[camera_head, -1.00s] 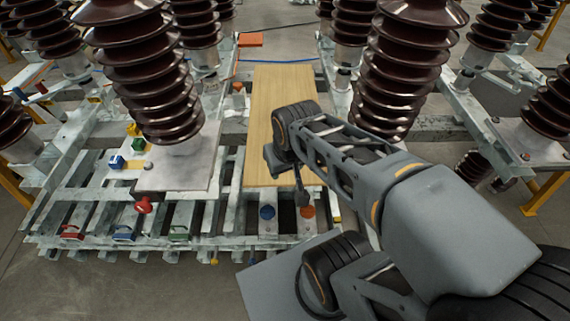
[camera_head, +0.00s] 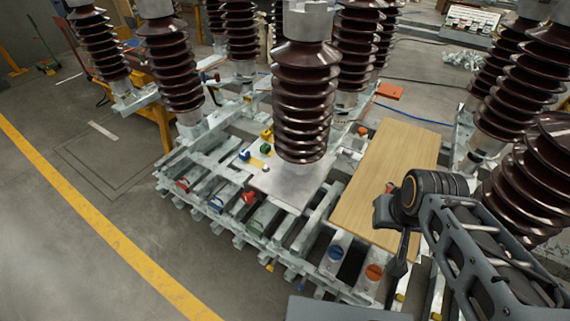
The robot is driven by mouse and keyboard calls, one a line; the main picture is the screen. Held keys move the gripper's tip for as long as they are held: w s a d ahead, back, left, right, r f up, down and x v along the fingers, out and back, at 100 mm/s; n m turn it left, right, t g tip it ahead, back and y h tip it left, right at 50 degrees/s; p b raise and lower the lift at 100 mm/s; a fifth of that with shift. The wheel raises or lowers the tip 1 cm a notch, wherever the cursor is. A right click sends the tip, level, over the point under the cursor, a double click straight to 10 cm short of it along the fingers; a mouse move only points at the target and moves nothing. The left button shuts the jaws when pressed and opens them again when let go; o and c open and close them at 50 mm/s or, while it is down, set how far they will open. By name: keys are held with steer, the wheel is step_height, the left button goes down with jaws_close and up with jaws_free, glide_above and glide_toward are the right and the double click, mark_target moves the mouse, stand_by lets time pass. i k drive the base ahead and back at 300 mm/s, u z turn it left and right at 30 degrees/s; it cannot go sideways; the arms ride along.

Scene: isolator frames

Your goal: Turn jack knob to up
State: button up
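A blue round knob (camera_head: 335,253) and an orange round knob (camera_head: 374,272) sit on pale plates at the front of the metal frame. The orange one shows a dark slot line across its face. A red knob (camera_head: 249,197) sticks out from the front edge of the metal plate, further left. I cannot tell which of these is the jack knob. My gripper (camera_head: 398,266) points down beside the wooden board, just to the right of and above the orange knob in the picture, seemingly apart from it. Its fingers are too small and dark to tell if they are open.
A wooden board (camera_head: 386,182) lies across the frame under my arm. Tall brown insulators (camera_head: 305,100) rise on both sides. Blue, green and yellow blocks (camera_head: 265,148) sit left of the metal plate. Red, blue and green handles (camera_head: 216,204) line the front rail. Clear floor lies left.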

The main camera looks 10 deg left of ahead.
mark_target(248, 198)
steer(key=k, duration=0.9)
steer(key=u, duration=1.3)
steer(key=i, duration=1.05)
steer(key=z, duration=1.05)
